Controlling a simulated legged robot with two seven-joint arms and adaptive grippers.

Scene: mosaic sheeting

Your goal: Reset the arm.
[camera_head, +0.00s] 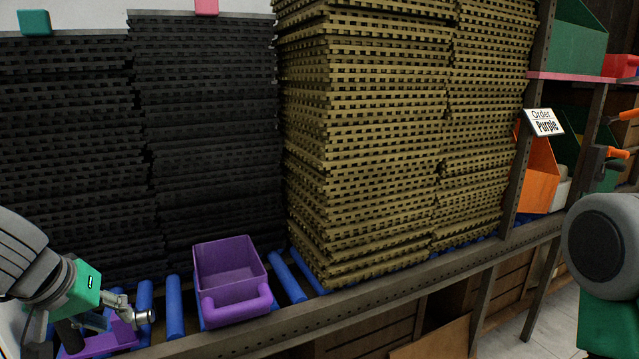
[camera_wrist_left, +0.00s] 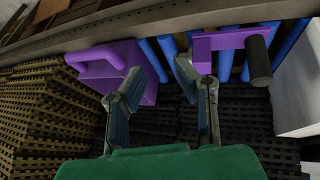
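My left gripper (camera_head: 134,311) reaches in from the left over the blue rollers, low in the head view. In the left wrist view, the two fingers of my left gripper (camera_wrist_left: 167,68) stand apart with nothing between them. A purple flat piece (camera_head: 108,340) with a dark handle lies beside and below the gripper; it also shows in the left wrist view (camera_wrist_left: 222,41). Whether they touch, I cannot tell. My right arm shows only as a grey joint and green link at the right edge; its gripper is out of view.
An open purple bin (camera_head: 228,258) sits on the blue rollers (camera_head: 175,306). Tall stacks of black mats (camera_head: 205,120) and olive mats (camera_head: 370,140) stand behind. A metal rail (camera_head: 395,293) runs along the front. An "Order Purple" sign (camera_head: 543,122) hangs on the shelf post.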

